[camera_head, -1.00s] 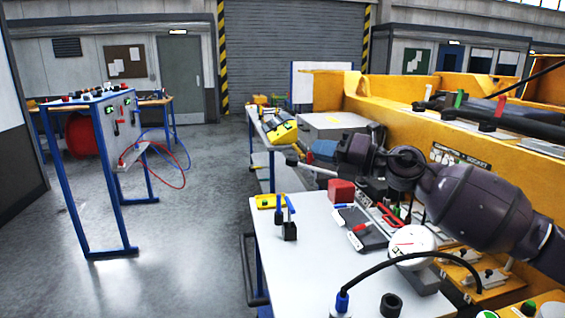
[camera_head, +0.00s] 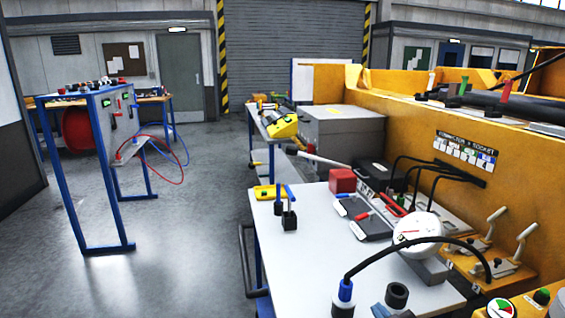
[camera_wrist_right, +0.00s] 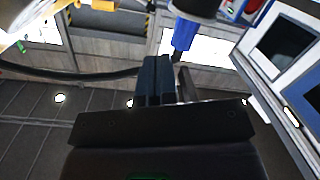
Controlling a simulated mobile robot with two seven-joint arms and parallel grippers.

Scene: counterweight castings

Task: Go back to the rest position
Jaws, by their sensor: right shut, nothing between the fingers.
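My right gripper (camera_wrist_right: 158,78) shows in the right wrist view. Its two dark fingers are side by side and shut, with nothing seen between them. A blue upright piece (camera_wrist_right: 184,38) shows just beyond the fingertips; I cannot tell how far off it is.
The white table (camera_head: 300,255) at front right holds a red block (camera_head: 342,180), a dial gauge (camera_head: 415,228), a black cable and small tools. A yellow machine wall (camera_head: 410,125) stands behind it. A blue-framed stand (camera_head: 105,135) is at left. Open floor (camera_head: 190,220) lies between.

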